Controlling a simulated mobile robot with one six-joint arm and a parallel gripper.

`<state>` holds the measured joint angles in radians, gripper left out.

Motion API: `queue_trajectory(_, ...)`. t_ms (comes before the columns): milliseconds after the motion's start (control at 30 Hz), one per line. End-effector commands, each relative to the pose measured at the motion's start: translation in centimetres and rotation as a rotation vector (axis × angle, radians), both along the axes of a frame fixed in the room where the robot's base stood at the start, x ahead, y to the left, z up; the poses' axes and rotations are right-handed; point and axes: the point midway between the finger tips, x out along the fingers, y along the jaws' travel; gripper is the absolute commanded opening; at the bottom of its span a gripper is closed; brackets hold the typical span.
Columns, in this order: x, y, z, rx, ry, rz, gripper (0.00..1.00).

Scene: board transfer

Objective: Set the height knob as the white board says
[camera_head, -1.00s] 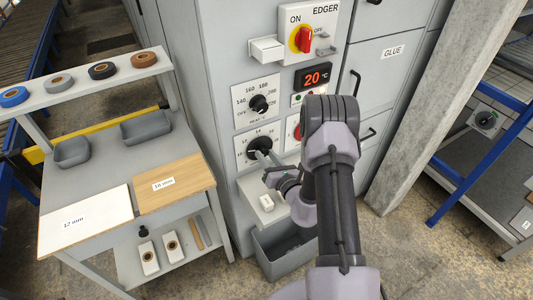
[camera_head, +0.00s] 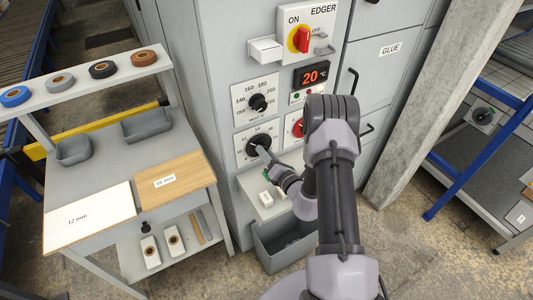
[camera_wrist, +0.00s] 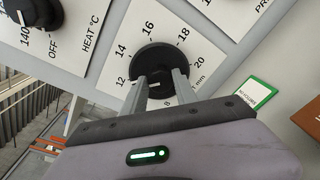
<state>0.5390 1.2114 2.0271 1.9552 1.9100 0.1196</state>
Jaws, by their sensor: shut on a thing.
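The height knob (camera_wrist: 155,56) is a round black dial on a white plate on the machine front, numbered from 8 through 20 mm. It also shows in the head view (camera_head: 258,140). My gripper (camera_wrist: 160,76) is shut on the knob, one finger on each side of its grip. In the head view my gripper (camera_head: 262,151) reaches the knob from the lower right. The pointer is partly hidden between the fingers, so I cannot tell its exact setting. The white board (camera_head: 88,214) lies flat at the left of the bench and reads 12 mm.
A wooden board (camera_head: 170,180) marked 16 mm lies beside the white one. The heat knob (camera_head: 258,103) is just above the height knob. A red knob (camera_head: 297,127) is to the right, and a grey bin (camera_head: 278,257) is below.

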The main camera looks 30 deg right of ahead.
Motion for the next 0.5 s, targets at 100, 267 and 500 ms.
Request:
queue_trajectory(100,0.08,-0.02,0.11,0.0,-0.003,0.0,0.0)
queue_trajectory(267,0.08,-0.02,0.11,-0.001,-0.003,0.0,0.0)
queue_trajectory(500,0.06,-0.01,0.07,-0.001,-0.001,0.0,0.56)
